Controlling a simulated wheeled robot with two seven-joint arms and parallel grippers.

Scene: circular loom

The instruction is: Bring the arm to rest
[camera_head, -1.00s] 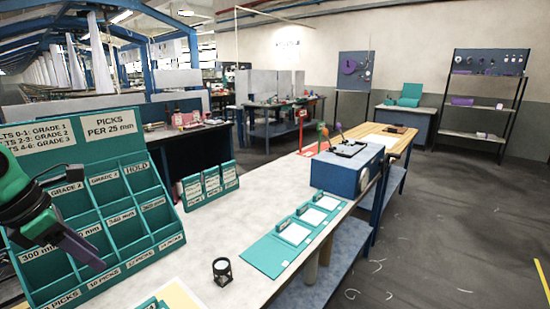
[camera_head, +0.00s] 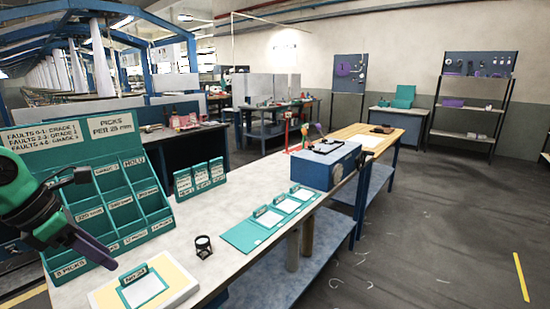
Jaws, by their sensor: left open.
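My left arm comes in at the left edge, and its gripper (camera_head: 96,217) is open and empty. One dark finger points up and right, and a purple finger points down and right. The gripper shows in front of the teal sorting rack (camera_head: 95,150) and hides its left part; whether it touches the rack cannot be told. The rack stands on the pale worktable (camera_head: 240,200) and its visible compartments look empty. My right gripper is not in view.
On the table are a small black magnifier (camera_head: 203,247), a cream tray with a teal card holder (camera_head: 183,283), three small teal cards, a teal board (camera_head: 246,237) and a blue box (camera_head: 322,167).

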